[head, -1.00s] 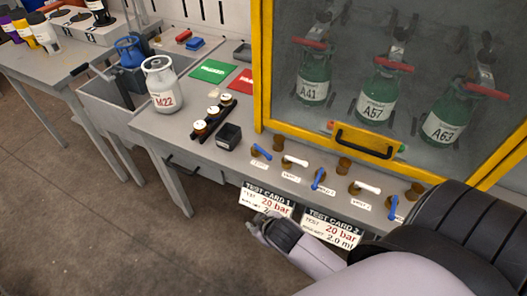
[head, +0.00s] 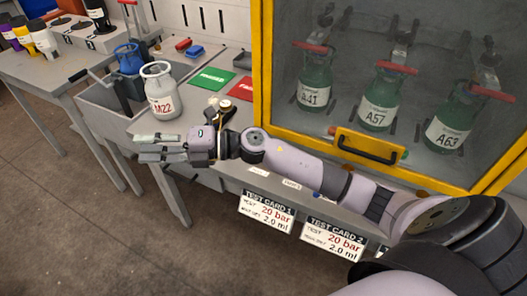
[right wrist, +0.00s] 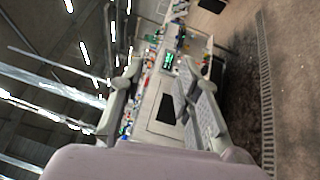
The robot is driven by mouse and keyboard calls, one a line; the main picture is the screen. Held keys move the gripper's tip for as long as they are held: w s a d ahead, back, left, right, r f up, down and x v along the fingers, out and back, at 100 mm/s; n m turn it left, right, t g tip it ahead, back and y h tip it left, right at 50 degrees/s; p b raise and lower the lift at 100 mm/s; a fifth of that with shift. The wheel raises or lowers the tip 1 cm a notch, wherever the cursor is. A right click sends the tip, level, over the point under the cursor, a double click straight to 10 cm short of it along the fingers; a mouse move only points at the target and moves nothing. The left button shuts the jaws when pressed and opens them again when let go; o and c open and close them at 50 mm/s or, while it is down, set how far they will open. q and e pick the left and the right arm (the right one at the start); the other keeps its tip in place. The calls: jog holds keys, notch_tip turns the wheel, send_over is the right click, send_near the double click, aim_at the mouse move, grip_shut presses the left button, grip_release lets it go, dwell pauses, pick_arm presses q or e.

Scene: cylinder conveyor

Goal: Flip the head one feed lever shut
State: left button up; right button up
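The row of feed levers on the bench front is hidden behind my right arm in the head view; only some small white labels (head: 291,183) show below the arm. I cannot tell the head one lever's position now. My right gripper (head: 147,148) reaches left past the bench's front edge, below the grey M22 cylinder (head: 161,92). In the right wrist view its two fingers (right wrist: 160,105) stand apart with nothing between them. My left gripper is not in view.
A yellow-framed cabinet (head: 265,65) holds green cylinders A41 (head: 312,92), A57 (head: 377,112) and A63 (head: 447,132). Test cards (head: 267,212) hang on the bench front. Green (head: 212,76) and red (head: 240,87) cards lie behind the arm. Open floor lies at lower left.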

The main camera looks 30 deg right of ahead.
jog(key=d+f+n+g+h, duration=0.4)
jog(key=f+n+g, duration=0.1)
jog(key=n+g, duration=0.1)
jog(key=s+d+f+g+h, duration=0.15)
jog(key=d+h, duration=0.35)
jog(key=d, duration=0.7)
jog(key=s+d+f+g+h, duration=0.15)
jog(key=d+h, duration=0.45)
jog(key=d, duration=0.7)
jog(key=f, duration=0.2)
jog(key=a+f, duration=0.1)
jog(key=f, duration=0.4)
jog(key=shift+w+a+f, duration=0.3)
jog(key=shift+c, duration=0.6)
grip_shut()
